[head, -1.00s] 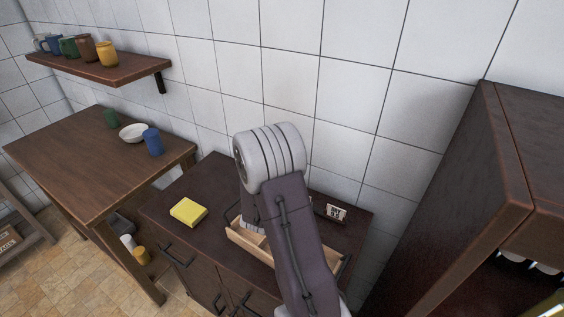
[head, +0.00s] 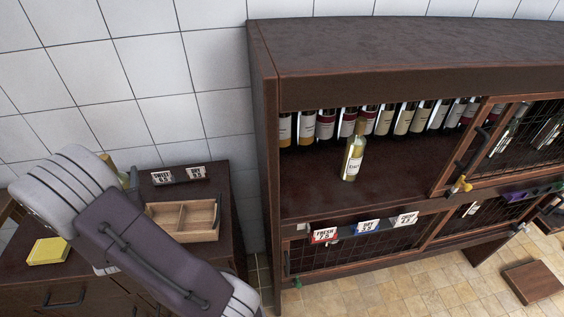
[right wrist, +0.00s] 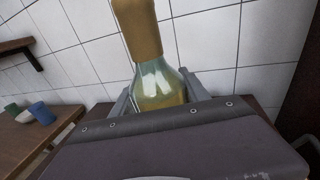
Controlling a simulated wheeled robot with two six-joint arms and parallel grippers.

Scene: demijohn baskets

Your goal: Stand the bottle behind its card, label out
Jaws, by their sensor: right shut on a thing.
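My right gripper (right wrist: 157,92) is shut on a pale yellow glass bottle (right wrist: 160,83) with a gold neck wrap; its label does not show. In the head view the bottle (head: 122,176) shows only partly past my right arm, over the cabinet. Three cards sit on the shelf's front edge: one with a red band reading FRESH (head: 325,236), one blue reading DRY (head: 367,227), one pale (head: 405,219), its word too small to be sure. A similar bottle (head: 353,158) stands upright on the shelf, label facing out. My left gripper is not in view.
Several bottles (head: 325,125) line the shelf's back. The shelf floor (head: 305,190) is bare at left front. On the cabinet are a dark holder with SWEET and DRY cards (head: 180,174), a wooden divided tray (head: 182,220) and a yellow block (head: 47,251). The shelf unit's side wall (head: 262,130) stands between.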

